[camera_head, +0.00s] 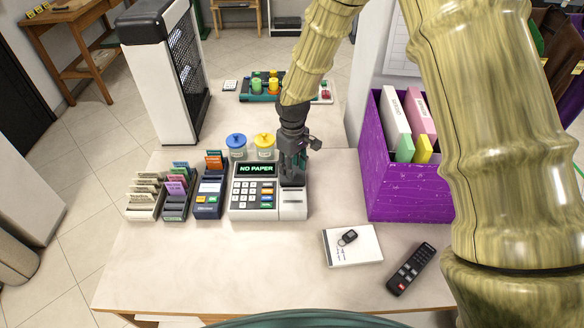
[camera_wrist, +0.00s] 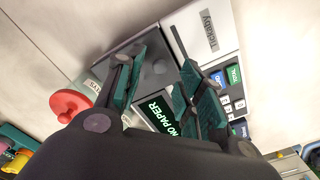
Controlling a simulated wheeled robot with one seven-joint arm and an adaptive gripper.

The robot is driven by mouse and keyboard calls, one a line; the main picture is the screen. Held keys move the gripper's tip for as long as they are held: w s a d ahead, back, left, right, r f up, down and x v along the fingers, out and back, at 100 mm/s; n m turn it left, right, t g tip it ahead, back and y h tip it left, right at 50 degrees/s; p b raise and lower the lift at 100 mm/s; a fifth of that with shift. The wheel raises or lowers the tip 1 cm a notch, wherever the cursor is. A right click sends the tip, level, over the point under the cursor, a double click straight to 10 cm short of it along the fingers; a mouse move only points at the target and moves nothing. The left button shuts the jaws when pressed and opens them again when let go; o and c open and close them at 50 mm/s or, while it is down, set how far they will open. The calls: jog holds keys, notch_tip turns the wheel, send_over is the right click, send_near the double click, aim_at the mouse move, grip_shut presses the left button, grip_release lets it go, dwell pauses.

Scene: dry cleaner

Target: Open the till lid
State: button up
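The till (camera_head: 255,205) stands on the counter, with a keypad, a green "NO PAPER" display (camera_head: 257,169) and a light right-hand part with a slot. A dark grey panel behind that slot, which looks like the till lid (camera_head: 292,182), appears down. In the wrist view the grey lid (camera_wrist: 158,82) shows between my fingers, with a round dark spot on it. My gripper (camera_head: 292,172) points down above or at this panel. Its two teal-padded fingers (camera_wrist: 164,60) are apart with nothing between them. I cannot tell whether they touch the lid.
Blue-lidded (camera_head: 236,141) and yellow-lidded (camera_head: 264,141) jars stand behind the till; a red-lidded one (camera_wrist: 72,104) shows in the wrist view.

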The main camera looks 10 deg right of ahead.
jog(key=shift+f, duration=0.95)
grip_shut()
